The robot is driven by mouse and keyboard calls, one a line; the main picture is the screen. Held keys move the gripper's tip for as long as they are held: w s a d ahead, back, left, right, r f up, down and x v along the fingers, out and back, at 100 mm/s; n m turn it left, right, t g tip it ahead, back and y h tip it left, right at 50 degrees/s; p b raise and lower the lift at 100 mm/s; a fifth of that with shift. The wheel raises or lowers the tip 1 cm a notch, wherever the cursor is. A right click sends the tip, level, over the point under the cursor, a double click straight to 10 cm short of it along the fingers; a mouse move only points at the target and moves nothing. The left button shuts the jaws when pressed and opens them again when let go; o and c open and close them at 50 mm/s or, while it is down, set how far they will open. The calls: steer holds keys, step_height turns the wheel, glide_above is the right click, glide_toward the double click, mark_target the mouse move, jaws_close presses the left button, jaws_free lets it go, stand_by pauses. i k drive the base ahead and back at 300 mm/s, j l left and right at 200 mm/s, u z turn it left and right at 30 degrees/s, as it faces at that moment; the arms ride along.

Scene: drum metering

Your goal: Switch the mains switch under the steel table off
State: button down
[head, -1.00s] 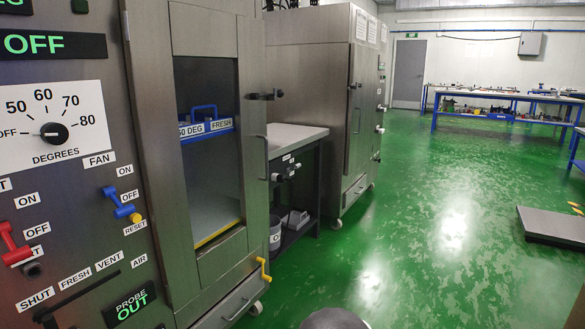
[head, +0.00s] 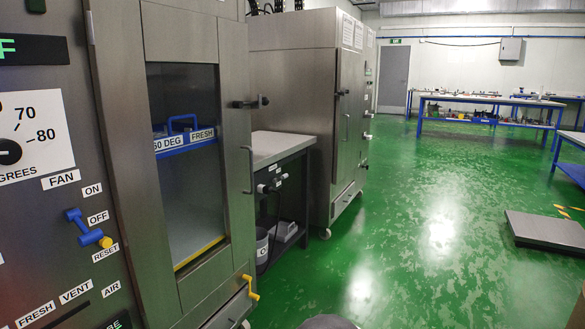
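The steel table (head: 272,146) stands between two steel cabinets, left of the picture's middle. Under its top, on the near right side, is a small dark fitting with pale knobs or plugs (head: 266,188) and small white labels. It is too small to tell which part is the mains switch or how it is set. The near cabinet's door frame hides the left part of the table. My gripper is not in view.
The near cabinet (head: 110,200) fills the left, with a blue fan lever (head: 80,226), a door handle and a yellow latch (head: 250,288) sticking out. The far cabinet (head: 300,100) stands behind the table. A low grey platform (head: 545,230) lies right. Green floor (head: 430,220) between is clear.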

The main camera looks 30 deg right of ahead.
mark_target(281, 178)
steer(key=i+l+z, duration=0.2)
steer(key=i, duration=0.55)
steer(key=i+l+z, duration=0.2)
steer(key=i, duration=0.55)
steer(key=i+l+z, duration=0.2)
steer(key=i, duration=0.6)
